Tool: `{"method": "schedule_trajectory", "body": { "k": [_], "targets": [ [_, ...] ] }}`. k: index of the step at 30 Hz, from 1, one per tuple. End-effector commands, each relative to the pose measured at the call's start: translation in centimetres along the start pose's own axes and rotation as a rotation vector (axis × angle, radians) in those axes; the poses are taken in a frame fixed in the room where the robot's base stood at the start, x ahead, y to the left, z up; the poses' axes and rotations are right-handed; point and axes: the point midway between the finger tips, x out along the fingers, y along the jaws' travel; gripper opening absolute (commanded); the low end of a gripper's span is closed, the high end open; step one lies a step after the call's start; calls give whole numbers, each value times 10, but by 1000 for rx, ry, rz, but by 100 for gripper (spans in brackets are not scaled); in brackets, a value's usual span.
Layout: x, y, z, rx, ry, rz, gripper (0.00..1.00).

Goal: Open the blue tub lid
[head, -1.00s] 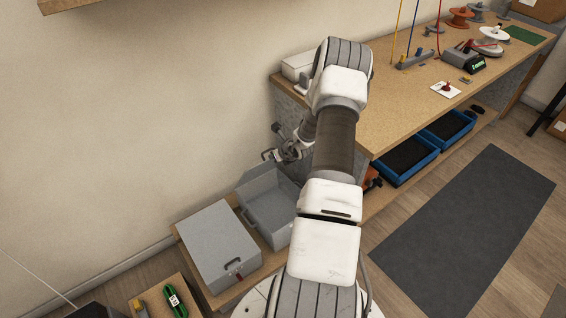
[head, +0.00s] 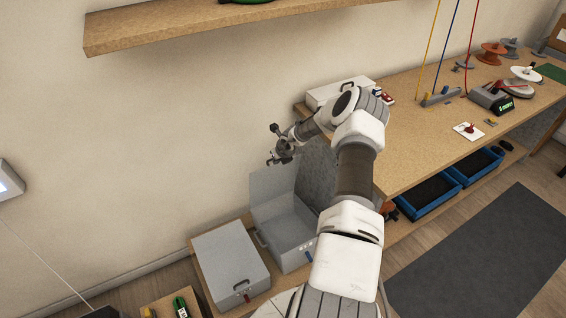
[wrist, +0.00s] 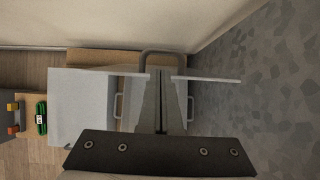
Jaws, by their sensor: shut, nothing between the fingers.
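The tub with the blue tag (head: 309,257) is a grey box (head: 290,232) on a low wooden board, and its inside shows empty. Its lid (head: 272,184) stands about upright at the back, hinged side down. My gripper (head: 273,160) is above the lid's top edge in the head view, fingers shut and empty. In the wrist view the lid (wrist: 215,79) shows almost edge-on, with its handle (wrist: 163,53) by my fingertips (wrist: 162,73). I cannot tell whether they touch.
A closed grey tub (head: 230,262) with a red tag stands to the left. The workbench (head: 415,140) and its grey side panel are close on the right. A wall shelf (head: 200,25) hangs above. A white box (head: 338,92) sits on the bench's near end.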

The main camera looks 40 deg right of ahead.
Motion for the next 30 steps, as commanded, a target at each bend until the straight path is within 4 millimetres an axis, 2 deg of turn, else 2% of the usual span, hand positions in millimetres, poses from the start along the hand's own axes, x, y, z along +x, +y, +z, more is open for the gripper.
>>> {"method": "schedule_trajectory", "body": {
  "k": [9, 30],
  "targets": [
    [10, 10, 6, -1, 13, 4, 0],
    [12, 12, 7, -2, 15, 5, 0]
  ]
}}
